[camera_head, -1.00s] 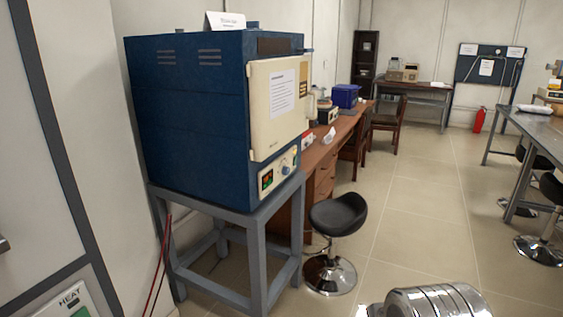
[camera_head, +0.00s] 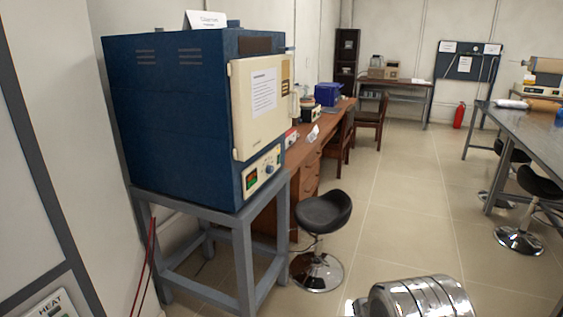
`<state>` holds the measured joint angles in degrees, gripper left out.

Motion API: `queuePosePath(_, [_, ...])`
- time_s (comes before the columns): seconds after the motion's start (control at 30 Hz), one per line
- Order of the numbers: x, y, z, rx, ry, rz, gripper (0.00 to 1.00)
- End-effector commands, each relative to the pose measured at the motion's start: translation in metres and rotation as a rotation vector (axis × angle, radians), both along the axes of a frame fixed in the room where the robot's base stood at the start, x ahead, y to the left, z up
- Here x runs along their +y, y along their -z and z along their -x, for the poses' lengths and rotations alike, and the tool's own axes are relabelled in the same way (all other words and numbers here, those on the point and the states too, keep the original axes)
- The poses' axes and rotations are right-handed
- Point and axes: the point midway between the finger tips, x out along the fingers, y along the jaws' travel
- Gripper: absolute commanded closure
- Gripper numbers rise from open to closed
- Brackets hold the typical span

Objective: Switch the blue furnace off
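The blue furnace (camera_head: 170,120) stands on a grey metal stand (camera_head: 238,235) at the left of the view. Its cream door (camera_head: 262,105) is shut and carries a white paper sheet. Below the door is a light control panel (camera_head: 262,171) with a small lit display at its left and a knob at its middle; the finer controls are too small to tell apart. My gripper does not show. A shiny metal cylindrical part at the bottom right looks like part of my arm, well apart from the furnace.
A black stool (camera_head: 322,212) stands right of the stand, near the wooden desk (camera_head: 308,160). A grey table (camera_head: 530,130) with another stool (camera_head: 525,236) is at the right. The tiled floor between them is clear. A panel marked HEAT (camera_head: 50,304) is at the lower left.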

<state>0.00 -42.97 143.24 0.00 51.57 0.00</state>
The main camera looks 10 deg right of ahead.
Motion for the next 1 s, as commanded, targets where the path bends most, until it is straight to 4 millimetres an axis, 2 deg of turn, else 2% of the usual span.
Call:
queuePosePath(0.07, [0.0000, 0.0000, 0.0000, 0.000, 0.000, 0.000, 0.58])
queuePosePath(0.67, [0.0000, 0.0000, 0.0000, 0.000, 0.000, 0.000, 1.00])
queuePosePath(1.0, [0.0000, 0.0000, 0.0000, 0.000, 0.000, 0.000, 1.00])
